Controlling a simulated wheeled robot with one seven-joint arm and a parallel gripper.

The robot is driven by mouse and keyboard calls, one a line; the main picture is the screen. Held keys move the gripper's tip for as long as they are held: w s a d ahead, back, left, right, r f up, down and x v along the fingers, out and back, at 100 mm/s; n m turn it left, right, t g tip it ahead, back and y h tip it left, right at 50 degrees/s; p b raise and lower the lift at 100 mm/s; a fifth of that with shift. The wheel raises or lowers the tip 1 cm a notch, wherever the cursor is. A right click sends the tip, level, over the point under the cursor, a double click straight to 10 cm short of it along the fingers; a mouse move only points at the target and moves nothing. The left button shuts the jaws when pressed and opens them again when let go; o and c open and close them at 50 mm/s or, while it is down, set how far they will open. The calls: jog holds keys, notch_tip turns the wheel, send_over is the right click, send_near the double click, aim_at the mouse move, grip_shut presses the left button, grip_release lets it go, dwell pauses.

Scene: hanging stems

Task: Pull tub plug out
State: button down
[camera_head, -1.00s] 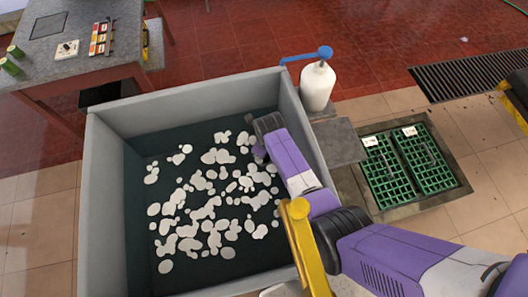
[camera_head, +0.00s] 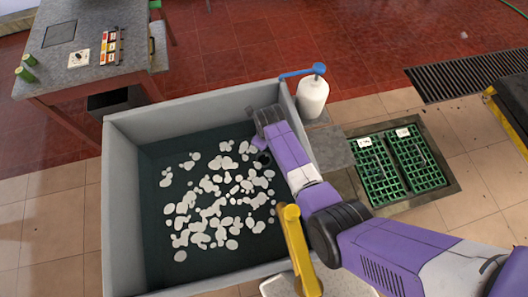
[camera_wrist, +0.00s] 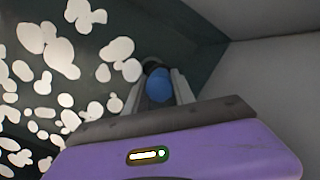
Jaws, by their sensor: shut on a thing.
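A grey open tub (camera_head: 120,200) has a dark green inside with many white foam-like patches (camera_head: 215,205). My gripper reaches into its far right corner; in the head view my own wrist hides the fingers. In the wrist view my gripper (camera_wrist: 157,78) is shut on a rounded blue piece, which looks like the tub plug (camera_wrist: 157,90). A small dark round shape shows just beyond it. I cannot tell whether the plug is clear of its seat. In the head view the plug cannot be made out.
A white bottle with a blue lever (camera_head: 312,97) stands by the tub's far right corner. A yellow lever (camera_head: 298,248) rises by the near right wall. A grey-topped table (camera_head: 75,50) is at the far left. Green floor grates (camera_head: 400,165) lie to the right.

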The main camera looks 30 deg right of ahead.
notch_tip(320, 180, up, 2)
jog(key=shift+r+p, duration=0.1)
jog(key=shift+p, duration=0.4)
jog(key=shift+r+b, duration=0.2)
jog(key=shift+b, duration=0.3)
notch_tip(320, 180, up, 23)
jog(key=shift+f, duration=0.15)
